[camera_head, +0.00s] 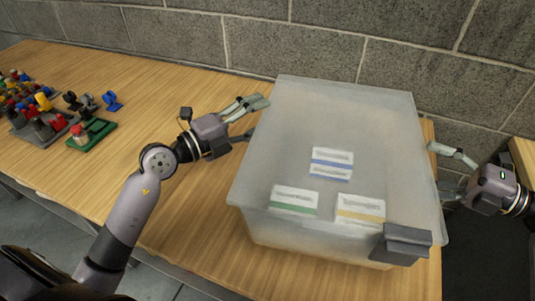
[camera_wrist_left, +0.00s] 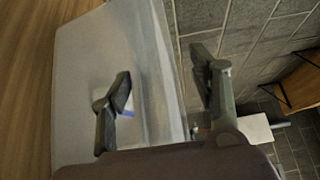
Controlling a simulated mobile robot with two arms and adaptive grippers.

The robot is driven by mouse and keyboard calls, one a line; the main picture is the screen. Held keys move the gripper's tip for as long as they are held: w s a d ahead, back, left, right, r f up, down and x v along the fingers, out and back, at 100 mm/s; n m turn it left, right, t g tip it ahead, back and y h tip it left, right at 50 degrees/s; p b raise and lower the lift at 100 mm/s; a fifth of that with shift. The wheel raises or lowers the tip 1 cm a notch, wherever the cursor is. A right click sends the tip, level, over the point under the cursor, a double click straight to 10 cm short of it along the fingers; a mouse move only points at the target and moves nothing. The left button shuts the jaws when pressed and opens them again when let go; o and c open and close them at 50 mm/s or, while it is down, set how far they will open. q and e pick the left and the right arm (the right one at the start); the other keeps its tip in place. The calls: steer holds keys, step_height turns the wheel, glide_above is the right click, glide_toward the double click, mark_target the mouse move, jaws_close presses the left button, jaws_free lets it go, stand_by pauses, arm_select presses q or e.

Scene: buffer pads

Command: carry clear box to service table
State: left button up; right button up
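The clear box (camera_head: 335,105), a large translucent bin, stands on the wooden table. White cartons with blue (camera_head: 331,163), green (camera_head: 294,199) and yellow (camera_head: 360,209) stripes show inside or through it. My left gripper (camera_head: 259,118) is open at the box's left side, fingers pointing at its rim; whether they touch is unclear. The left wrist view shows the box (camera_wrist_left: 80,75) behind the spread left fingers (camera_wrist_left: 160,88). My right gripper (camera_head: 437,170) is open at the box's right rim, fingertips close to the wall or touching it. No grip on the box is visible.
The wooden table (camera_head: 165,80) holds a dark grey block (camera_head: 403,243) at the box's front right corner. Colourful parts on grey and green (camera_head: 92,134) plates lie far left. A block wall (camera_head: 330,35) is behind. Another wooden surface (camera_head: 525,155) stands right, across a gap.

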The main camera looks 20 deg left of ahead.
arm_select(q)
steer(key=shift+s+d+f, duration=0.15)
steer(key=shift+s+d, duration=0.05)
steer(key=shift+d, duration=0.05)
arm_select(e)
steer(key=shift+a+r, duration=0.15)
steer(key=shift+d, duration=0.25)
arm_select(q)
steer(key=v, duration=0.8)
steer(key=shift+w+a, duration=0.15)
steer(key=shift+w, duration=0.05)
arm_select(e)
steer(key=s+d, duration=0.2)
steer(key=d, duration=0.9)
steer(key=shift+d, duration=0.35)
steer(key=shift+s, duration=0.1)
